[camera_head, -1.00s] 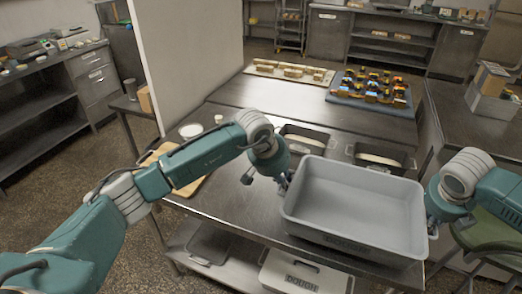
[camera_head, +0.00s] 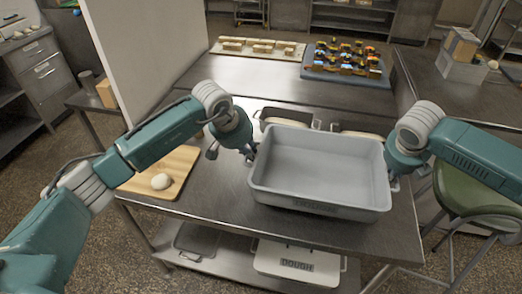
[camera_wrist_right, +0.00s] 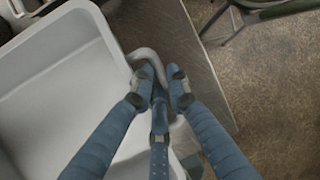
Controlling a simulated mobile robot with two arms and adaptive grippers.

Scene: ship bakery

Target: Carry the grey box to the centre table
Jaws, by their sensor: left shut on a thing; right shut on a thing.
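The grey box (camera_head: 318,207) is a large, open, empty tub in the middle of the head view. It is level over the front part of the steel table (camera_head: 215,202); I cannot tell whether its bottom touches the top. My left gripper (camera_head: 250,154) is shut at the box's left end, its fingers partly hidden. My right gripper (camera_head: 393,181) is shut at the right end. In the right wrist view my right gripper (camera_wrist_right: 162,76) has its fingers closed around the light handle (camera_wrist_right: 146,58) of the box.
Two dough pans (camera_head: 285,119) stand just behind the box. A wooden board (camera_head: 178,165) with a dough ball (camera_head: 161,181) lies to the left. Trays of loaves (camera_head: 258,46) and small goods (camera_head: 346,64) lie at the back. A green stool (camera_head: 470,200) stands right of the table.

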